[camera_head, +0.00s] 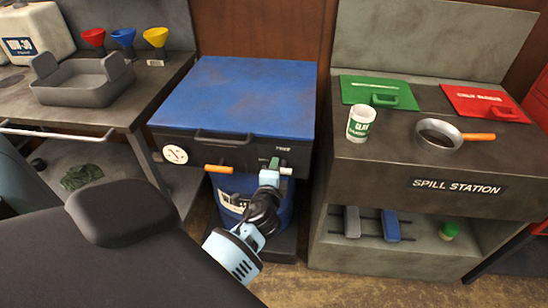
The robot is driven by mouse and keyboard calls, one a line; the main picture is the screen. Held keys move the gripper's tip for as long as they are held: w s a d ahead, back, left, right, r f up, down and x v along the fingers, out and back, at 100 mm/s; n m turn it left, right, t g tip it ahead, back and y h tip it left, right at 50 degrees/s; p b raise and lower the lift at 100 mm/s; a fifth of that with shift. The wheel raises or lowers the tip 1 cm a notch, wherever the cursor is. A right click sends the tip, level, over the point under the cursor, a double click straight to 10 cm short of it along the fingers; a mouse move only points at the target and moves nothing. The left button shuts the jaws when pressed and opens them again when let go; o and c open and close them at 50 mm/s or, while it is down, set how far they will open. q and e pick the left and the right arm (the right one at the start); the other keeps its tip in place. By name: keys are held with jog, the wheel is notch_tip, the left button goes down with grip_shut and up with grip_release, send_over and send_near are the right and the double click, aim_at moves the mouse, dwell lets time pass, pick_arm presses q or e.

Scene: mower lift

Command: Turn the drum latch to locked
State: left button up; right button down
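The drum station has a dark front under a blue lid (250,95), with a blue drum (227,187) below it. An orange handle (220,169) sticks out on the left of the front. A small pale bar end (286,171) shows on the right. I cannot tell which of these small parts is the drum latch, or its setting. My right gripper is not in view.
The spill station (458,186) on the right carries a white can (361,123), an orange-handled pan (438,134) and green and red lids. The left bench (125,112) holds a grey tray (83,79), funnels and a jug. Floor shows between the stations.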

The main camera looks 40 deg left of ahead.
pick_arm(q)
jog(key=shift+o, duration=0.7)
jog(key=v, duration=0.7)
jog(key=shift+s+d+r, duration=0.15)
jog(key=shift+s, duration=0.2)
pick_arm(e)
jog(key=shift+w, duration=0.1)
